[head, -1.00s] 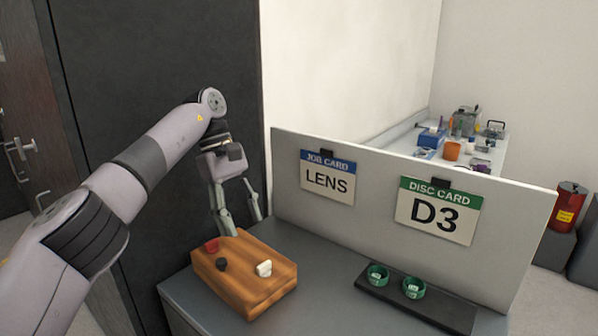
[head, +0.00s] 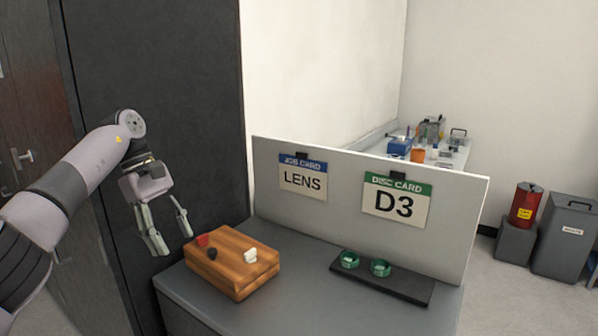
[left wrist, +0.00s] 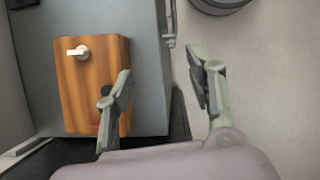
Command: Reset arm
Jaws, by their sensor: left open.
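My left gripper (head: 170,237) is open and empty in the head view, hanging to the left of a wooden block (head: 225,285) on the grey table. In the left wrist view my left gripper (left wrist: 160,88) shows its two fingers apart. One finger overlaps the wooden block (left wrist: 75,100) in the picture, and the other is over the floor beyond the table edge. The block carries a white piece (head: 250,256), a black knob (head: 211,254) and a red piece (head: 202,240) on its top. My right gripper is not in view.
A panel (head: 345,215) stands on the grey table (head: 295,310) with a LENS job card (head: 303,181) and a D3 disc card (head: 396,204). Two green rings (head: 380,268) sit on a black tray (head: 415,291). A dark cabinet (head: 160,70) stands close behind my left arm.

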